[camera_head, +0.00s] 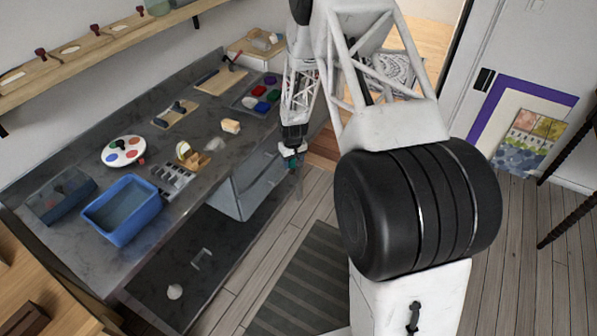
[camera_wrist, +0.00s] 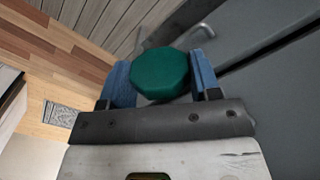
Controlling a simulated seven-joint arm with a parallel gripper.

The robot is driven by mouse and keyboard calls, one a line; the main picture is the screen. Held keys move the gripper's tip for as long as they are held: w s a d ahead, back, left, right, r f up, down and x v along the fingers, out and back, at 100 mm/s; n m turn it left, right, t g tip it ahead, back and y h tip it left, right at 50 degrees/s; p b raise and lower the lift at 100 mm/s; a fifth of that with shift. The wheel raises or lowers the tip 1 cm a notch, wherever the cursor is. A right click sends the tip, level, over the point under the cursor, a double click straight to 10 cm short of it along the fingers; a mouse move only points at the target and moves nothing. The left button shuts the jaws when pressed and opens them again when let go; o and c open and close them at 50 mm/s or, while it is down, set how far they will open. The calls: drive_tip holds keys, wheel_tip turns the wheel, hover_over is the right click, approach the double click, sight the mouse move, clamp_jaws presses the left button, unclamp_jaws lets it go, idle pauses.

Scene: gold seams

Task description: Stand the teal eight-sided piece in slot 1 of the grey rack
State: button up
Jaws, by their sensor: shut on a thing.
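The teal eight-sided piece (camera_wrist: 161,75) is held between the two blue fingers of my gripper (camera_wrist: 160,82) in the wrist view, with its flat face toward the camera. In the head view my gripper (camera_head: 292,158) hangs off the front edge of the counter, to the right of the rack; the piece shows only as a small teal patch there.
A blue bin (camera_head: 122,210) stands left of the rack. A paint palette (camera_head: 123,151), a cream block (camera_head: 231,126) and a rounded yellow-and-white thing (camera_head: 190,154) lie near it. A tray of coloured pieces (camera_head: 260,97) is farther back. Open floor lies below my gripper.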

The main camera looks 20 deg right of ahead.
drive_tip(key=a+r+n, duration=0.1)
drive_tip(key=a+r, duration=0.2)
drive_tip(key=r, duration=0.3)
drive_tip(key=w+a+r+n, duration=0.1)
drive_tip(key=a+r, duration=0.1)
drive_tip(key=r, duration=0.4)
drive_tip(key=a+r+n, duration=0.1)
drive_tip(key=a+r, duration=0.2)
drive_tip(key=r, duration=0.3)
drive_tip(key=s+a+r, duration=0.1)
drive_tip(key=s+a, duration=0.1)
drive_tip(key=a, duration=0.4)
drive_tip(key=s+a+r+n, duration=0.1)
drive_tip(key=s+a+r, duration=0.1)
drive_tip(key=a, duration=0.4)
drive_tip(key=s+a+r+n, duration=0.1)
drive_tip(key=s+a, duration=0.1)
drive_tip(key=a, duration=0.4)
drive_tip(key=shift+s+a+r, duration=0.1)
drive_tip(key=shift+a+r, duration=0.1)
drive_tip(key=shift+r, duration=0.05)
drive_tip(key=n, duration=0.2)
approach(167, 177)
drive_tip(key=s+d, duration=0.2)
drive_tip(key=shift+s+d+r, duration=0.1)
drive_tip(key=shift+s+d, duration=0.25)
drive_tip(key=shift+d, duration=0.05)
drive_tip(key=shift+f, duration=0.2)
drive_tip(key=shift+f, duration=1.95)
drive_tip(key=shift+f, duration=1.4)
